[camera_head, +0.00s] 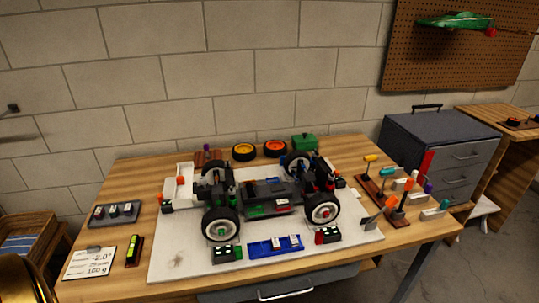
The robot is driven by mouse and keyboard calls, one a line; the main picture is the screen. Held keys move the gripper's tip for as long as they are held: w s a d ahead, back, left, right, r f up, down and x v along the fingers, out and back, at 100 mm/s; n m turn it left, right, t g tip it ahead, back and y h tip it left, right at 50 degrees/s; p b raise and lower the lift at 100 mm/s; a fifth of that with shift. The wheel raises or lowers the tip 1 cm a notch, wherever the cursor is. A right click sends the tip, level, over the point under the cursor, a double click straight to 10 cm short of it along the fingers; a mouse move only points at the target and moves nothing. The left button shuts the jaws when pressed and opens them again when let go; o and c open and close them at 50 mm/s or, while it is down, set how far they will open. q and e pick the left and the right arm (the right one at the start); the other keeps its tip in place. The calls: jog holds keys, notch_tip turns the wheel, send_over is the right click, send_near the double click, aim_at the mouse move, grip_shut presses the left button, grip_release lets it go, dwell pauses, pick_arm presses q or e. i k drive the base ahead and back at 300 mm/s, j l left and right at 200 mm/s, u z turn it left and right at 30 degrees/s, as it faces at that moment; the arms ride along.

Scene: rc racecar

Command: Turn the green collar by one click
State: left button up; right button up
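The RC car (262,197) stands on its wheels on a white board (185,262) on the workbench. Small green parts show on it, such as a green patch low on the chassis (256,211) and a green spot at the hub of the front left wheel (221,231). At this size I cannot tell which green part is the collar, and the suspension parts are too small to read. Neither of my grippers shows in the view.
A tool rack (373,190) with coloured handles stands at the right. Orange and yellow wheels (244,151) and a green box (305,143) sit at the back. A blue tray (261,246) lies before the car. A grey tray (113,215) and note card (90,262) lie left.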

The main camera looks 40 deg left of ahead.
aim_at(234, 202)
jog(key=j+u, duration=0.2)
jog(key=u, duration=0.85)
